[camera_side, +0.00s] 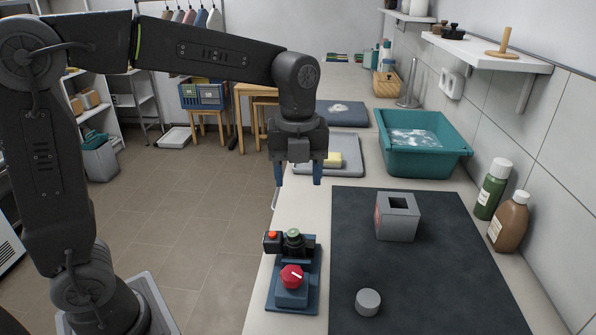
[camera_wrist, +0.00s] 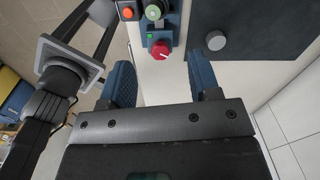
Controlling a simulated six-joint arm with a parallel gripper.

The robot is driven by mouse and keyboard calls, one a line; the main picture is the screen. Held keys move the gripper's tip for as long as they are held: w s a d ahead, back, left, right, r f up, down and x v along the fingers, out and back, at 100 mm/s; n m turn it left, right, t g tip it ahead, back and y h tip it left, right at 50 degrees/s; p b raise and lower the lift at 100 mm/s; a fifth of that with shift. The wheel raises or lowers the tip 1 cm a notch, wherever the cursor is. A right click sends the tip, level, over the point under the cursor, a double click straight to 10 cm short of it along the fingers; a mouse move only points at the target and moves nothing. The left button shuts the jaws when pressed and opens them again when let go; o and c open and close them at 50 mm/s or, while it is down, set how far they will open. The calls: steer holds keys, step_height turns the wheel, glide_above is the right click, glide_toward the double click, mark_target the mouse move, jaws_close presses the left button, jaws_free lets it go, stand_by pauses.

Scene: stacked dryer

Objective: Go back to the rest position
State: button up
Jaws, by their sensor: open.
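My gripper (camera_side: 297,182) hangs pointing down above the near left part of the counter, its two blue fingers apart with nothing between them. In the wrist view my gripper (camera_wrist: 160,85) also shows its fingers spread and empty. Below it stands a blue control box with a red knob (camera_side: 291,275), a green button (camera_side: 293,236) and an orange button (camera_side: 272,236). In the wrist view the red knob (camera_wrist: 160,50) lies beyond the fingertips, apart from them. A grey block with a square hole (camera_side: 397,217) and a grey cylinder (camera_side: 368,302) sit on the dark mat.
The dark mat (camera_side: 420,275) covers much of the counter and is mostly bare. A green bottle (camera_side: 491,190) and a brown bottle (camera_side: 508,224) stand by the right wall. A teal basin (camera_side: 423,160) and a grey tray (camera_side: 350,166) lie behind. A shelf (camera_side: 490,50) juts from the wall.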

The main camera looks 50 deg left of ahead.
steer(key=shift+r, duration=0.15)
steer(key=s+a+n+t, duration=0.1)
steer(key=s+n+t, duration=0.1)
steer(key=s+n, duration=0.6)
steer(key=s+a+f+n+t, duration=0.1)
steer(key=s+n, duration=0.6)
steer(key=n, duration=1)
steer(key=shift+s+a+t, duration=0.35)
steer(key=shift+a+t, duration=0.2)
steer(key=shift+t, duration=0.65)
